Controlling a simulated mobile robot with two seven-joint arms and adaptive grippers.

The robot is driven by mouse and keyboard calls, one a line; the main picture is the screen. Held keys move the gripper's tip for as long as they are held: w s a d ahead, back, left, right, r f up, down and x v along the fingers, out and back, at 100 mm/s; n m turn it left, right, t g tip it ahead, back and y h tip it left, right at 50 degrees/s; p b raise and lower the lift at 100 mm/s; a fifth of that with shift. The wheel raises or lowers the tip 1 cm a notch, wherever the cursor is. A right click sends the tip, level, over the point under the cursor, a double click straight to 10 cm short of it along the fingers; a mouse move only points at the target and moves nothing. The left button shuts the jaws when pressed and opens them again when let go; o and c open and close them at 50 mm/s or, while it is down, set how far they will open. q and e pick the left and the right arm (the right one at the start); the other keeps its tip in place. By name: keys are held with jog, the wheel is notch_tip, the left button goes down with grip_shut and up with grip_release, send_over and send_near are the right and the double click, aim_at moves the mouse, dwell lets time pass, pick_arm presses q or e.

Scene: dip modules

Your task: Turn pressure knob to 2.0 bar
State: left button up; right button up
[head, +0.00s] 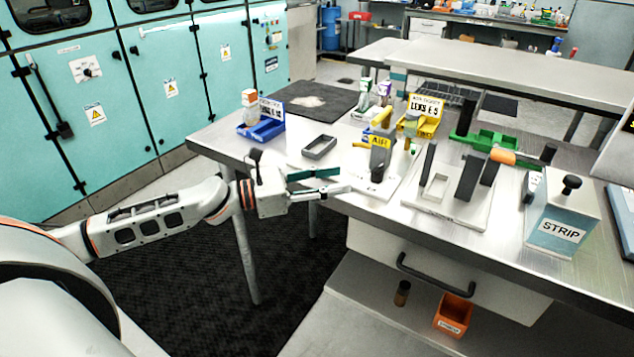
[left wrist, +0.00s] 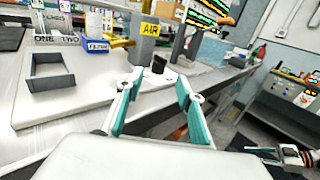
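A grey upright unit with a yellow AIR label (head: 380,142) stands on a white base plate on the bench. A small black knob (head: 377,175) sits low on its front; I take it for the pressure knob. My left gripper (head: 342,180) is open and empty, to the left of the knob and apart from it. In the left wrist view the knob (left wrist: 158,66) shows ahead, between the spread teal fingers (left wrist: 160,84). No pressure reading is legible. My right gripper (left wrist: 268,151) shows small at the lower right of the left wrist view; its opening is unclear.
A grey rectangular frame (head: 319,147) lies left of the AIR unit. Blue (head: 262,131) and yellow (head: 420,126) labelled bins stand behind. Dark upright blocks (head: 470,177) and a STRIP box (head: 561,222) are to the right. A drawer handle (head: 435,275) juts out below the bench edge.

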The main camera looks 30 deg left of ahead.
pick_arm(q)
jog(key=shift+v, duration=1.8)
